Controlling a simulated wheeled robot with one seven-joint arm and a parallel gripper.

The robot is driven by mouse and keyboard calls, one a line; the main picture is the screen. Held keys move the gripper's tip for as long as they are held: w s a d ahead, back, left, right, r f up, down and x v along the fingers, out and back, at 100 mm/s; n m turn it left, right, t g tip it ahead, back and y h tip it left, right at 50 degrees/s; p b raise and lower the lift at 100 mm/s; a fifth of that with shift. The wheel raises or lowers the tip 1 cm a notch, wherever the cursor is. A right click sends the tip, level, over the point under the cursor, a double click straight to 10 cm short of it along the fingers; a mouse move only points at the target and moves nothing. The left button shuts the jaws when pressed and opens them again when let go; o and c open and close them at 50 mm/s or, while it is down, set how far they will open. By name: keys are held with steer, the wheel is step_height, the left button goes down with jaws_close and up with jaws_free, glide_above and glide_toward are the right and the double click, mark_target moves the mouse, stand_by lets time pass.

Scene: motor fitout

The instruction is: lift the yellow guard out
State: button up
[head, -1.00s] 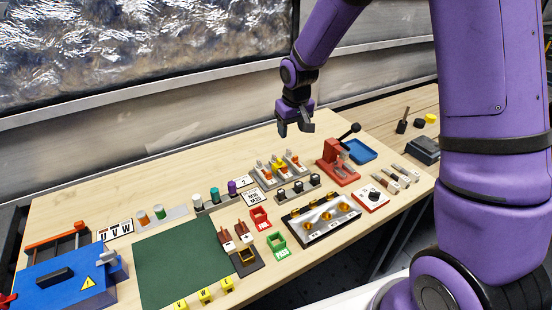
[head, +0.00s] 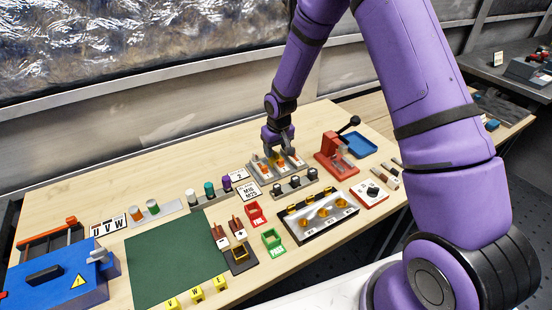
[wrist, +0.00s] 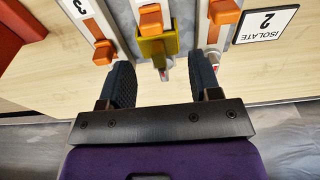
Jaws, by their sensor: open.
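The yellow guard (wrist: 158,48) sits on the middle switch of the grey switch block (head: 262,178), around the lower part of an orange lever (wrist: 150,18). It also shows small and partly covered in the head view (head: 281,164). My gripper (wrist: 163,82) is open and empty. In the wrist view its two dark fingers stand to the left and right of the guard's near end, with a gap on each side. In the head view my gripper (head: 279,151) is just above the switch block.
Orange levers stand on both sides, the left one (wrist: 104,52) and right one (wrist: 224,12) close to my fingers. An ISOLATE 2 card (wrist: 265,23) lies at right. A red press (head: 333,155) with a black-knobbed handle and a blue tray (head: 362,147) stand right of the block.

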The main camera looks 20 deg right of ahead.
mark_target(276, 153)
steer(key=shift+w+f, duration=0.25)
steer(key=shift+f, duration=0.95)
steer(key=shift+w+f, duration=0.2)
steer(key=shift+f, duration=0.95)
steer(key=shift+c, duration=0.2)
steer(key=c, duration=0.5)
steer(key=shift+c, duration=0.2)
step_height(276, 153, up, 10)
